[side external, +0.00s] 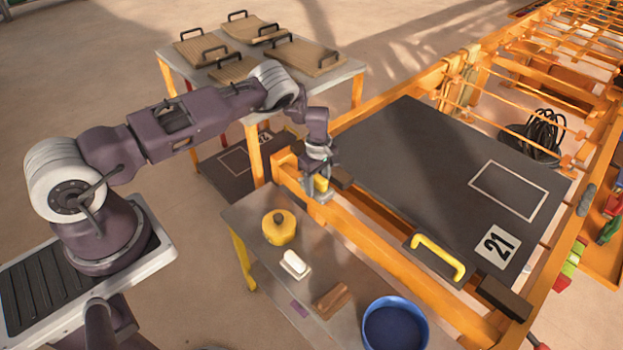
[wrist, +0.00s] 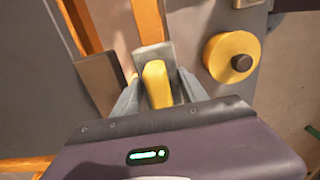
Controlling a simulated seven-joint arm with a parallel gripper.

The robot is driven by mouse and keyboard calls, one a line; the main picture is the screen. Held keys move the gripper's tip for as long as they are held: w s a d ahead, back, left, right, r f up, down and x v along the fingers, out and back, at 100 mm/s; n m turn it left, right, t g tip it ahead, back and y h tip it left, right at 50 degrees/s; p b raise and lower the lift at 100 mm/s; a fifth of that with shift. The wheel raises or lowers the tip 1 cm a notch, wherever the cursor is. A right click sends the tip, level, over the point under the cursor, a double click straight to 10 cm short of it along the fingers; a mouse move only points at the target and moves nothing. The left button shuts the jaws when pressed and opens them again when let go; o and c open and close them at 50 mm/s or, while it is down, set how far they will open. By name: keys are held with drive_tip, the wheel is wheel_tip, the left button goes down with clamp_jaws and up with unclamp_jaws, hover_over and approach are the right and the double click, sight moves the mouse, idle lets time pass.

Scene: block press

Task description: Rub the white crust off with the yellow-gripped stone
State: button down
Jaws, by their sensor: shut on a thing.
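My gripper (side external: 318,192) is shut on the yellow grip of the stone, above the near orange rail by the dark plate's left corner. In the wrist view the yellow grip (wrist: 157,84) sits between the two fingers of my gripper (wrist: 158,92). The stone's grey block (wrist: 152,55) shows just beyond the grip. The dark plate (side external: 400,145) lies across the orange frame, with a white outlined rectangle, a "21" label and a yellow handle. I cannot make out a white crust in either view. Whether the stone touches anything is unclear.
A grey bench (side external: 245,215) holds a yellow round pot with a dark knob (side external: 279,227), a white block (side external: 294,263), a brown block (side external: 331,300) and a blue bucket (side external: 394,325). A table behind (side external: 345,72) carries several handled boards. A black cable coil (side external: 540,135) lies right.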

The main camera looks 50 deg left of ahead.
sight(325, 192)
drive_tip(key=d, duration=0.3)
drive_tip(key=shift+d, duration=0.15)
drive_tip(key=shift+a, duration=5.45)
drive_tip(key=shift+d, duration=5.5)
drive_tip(key=shift+a+r, duration=0.15)
drive_tip(key=shift+r, duration=3.95)
